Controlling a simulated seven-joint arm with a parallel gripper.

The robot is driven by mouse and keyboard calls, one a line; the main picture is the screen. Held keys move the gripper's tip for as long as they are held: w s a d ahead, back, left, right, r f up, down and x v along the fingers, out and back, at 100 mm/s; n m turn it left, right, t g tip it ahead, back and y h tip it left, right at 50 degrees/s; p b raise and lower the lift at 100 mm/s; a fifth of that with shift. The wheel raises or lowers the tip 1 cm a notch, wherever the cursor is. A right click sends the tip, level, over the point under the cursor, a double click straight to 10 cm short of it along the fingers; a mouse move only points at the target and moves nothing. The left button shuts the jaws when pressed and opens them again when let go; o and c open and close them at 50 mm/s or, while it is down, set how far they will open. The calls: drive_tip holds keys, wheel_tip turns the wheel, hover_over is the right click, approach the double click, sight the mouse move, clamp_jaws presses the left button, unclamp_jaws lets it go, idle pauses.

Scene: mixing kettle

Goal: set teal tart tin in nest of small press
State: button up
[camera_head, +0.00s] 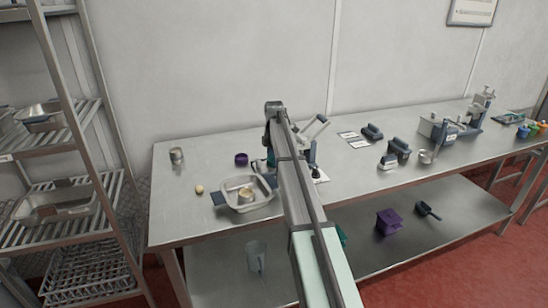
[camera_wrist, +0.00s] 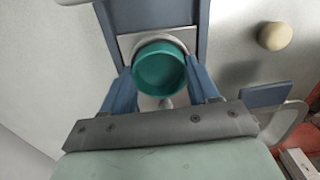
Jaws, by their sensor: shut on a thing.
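The teal tart tin (camera_wrist: 160,72) is round and open, and sits between the two blue fingers of my gripper (camera_wrist: 163,88) in the wrist view. My gripper is shut on it. The tin is over the metal plate of the small press (camera_wrist: 150,14), between its blue-grey sides. The tin covers most of the nest, and I cannot tell if it touches it. In the head view the press (camera_head: 313,150) with its raised lever is partly hidden behind my arm.
A metal tray with blue handles (camera_head: 262,204) holding a small cup is left of my arm. A purple tin (camera_head: 241,159), a metal cup (camera_head: 177,155) and a pale ball (camera_head: 199,189) stand on the left of the table. Blue-grey tools (camera_head: 398,149) stand to the right.

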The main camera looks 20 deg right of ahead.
drive_tip(key=shift+f, duration=0.15)
drive_tip(key=o, duration=1.1)
drive_tip(key=shift+o, duration=0.6)
drive_tip(key=shift+r, duration=3.55)
drive_tip(key=shift+o, duration=0.2)
